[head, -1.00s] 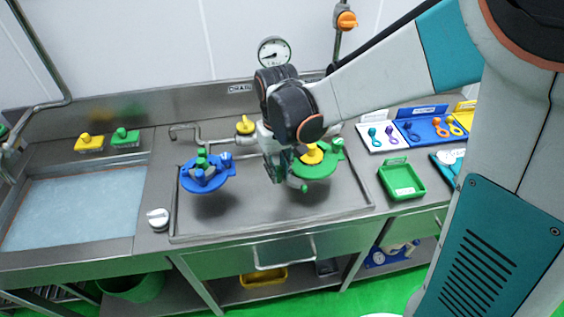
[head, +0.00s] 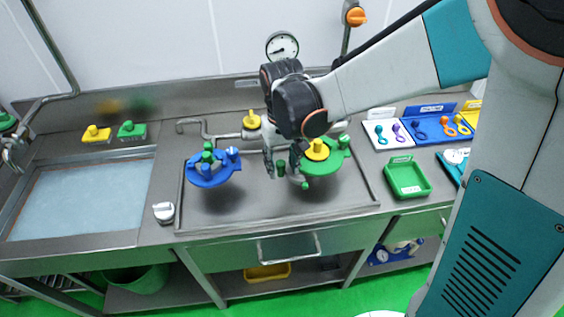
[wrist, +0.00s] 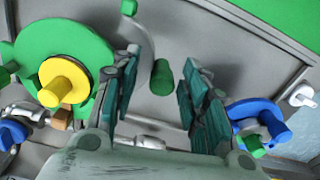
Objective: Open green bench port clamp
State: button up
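The green bench port (head: 326,163) is a green disc with a yellow knob (head: 317,149), on the right side of the steel bench tray. A green peg-like handle (head: 281,168) stands just left of the disc; a green ball end (head: 305,185) shows in front. My gripper (head: 283,172) is open, pointing down left of the disc. In the wrist view, the green handle (wrist: 162,77) shows between the teal finger pads of my gripper (wrist: 160,85), with gaps on both sides. The green disc (wrist: 85,42) lies left of the fingers there. The clamp's linkage is partly hidden.
A blue port (head: 213,172) with several knobs stands left in the tray. A yellow knob (head: 252,120) and pipe are behind. A green bin (head: 407,178) and boards with coloured rings (head: 436,128) lie right. A water-filled sink (head: 80,200) is far left.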

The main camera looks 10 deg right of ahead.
aim_at(282, 163)
jog(key=shift+r, duration=0.1)
notch_tip(282, 163, up, 12)
dwell(0.5)
jog(key=shift+s, duration=0.1)
jog(key=s+d+m+t, duration=0.1)
jog(key=s+d+t, duration=0.6)
jog(key=s+d, duration=0.4)
jog(key=shift+s+d+r+m, duration=0.2)
jog(key=shift+s+d+m, duration=0.1)
jog(key=shift+s, duration=1.2)
jog(key=shift+c, duration=0.3)
